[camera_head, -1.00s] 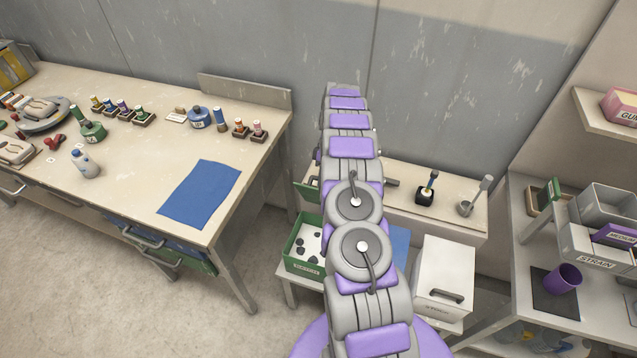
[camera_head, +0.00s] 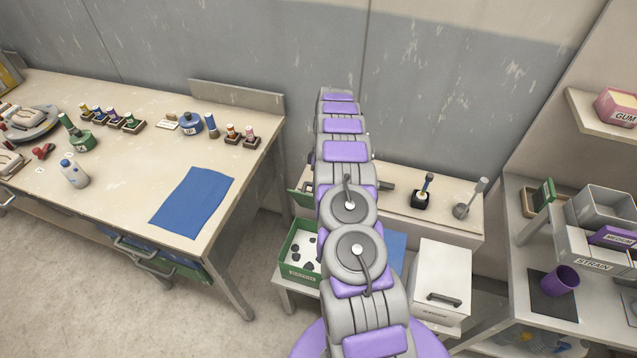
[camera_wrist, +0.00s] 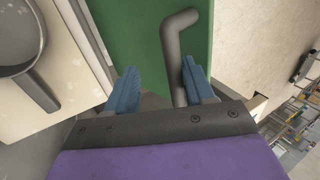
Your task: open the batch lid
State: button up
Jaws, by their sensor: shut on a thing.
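A green panel (camera_wrist: 135,35), which looks like the batch lid, fills the upper middle of the wrist view. A grey bent handle (camera_wrist: 177,50) stands on it. In the head view a green edge (camera_head: 300,198) shows left of my arm and may be the same panel. My arm hides the gripper and most of the panel there, so how far the lid is open cannot be told.
A green bin (camera_head: 292,270) with dark lumps and a white box (camera_head: 443,275) with a handle stand below the shelf.

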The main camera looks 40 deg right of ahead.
jog(key=shift+a, duration=0.1)
dwell(0.3)
jog(key=shift+r, duration=0.1)
jog(key=p+v, duration=1.1)
jog(key=v, duration=0.1)
dwell(0.5)
jog(key=shift+p, duration=0.4)
dwell(0.3)
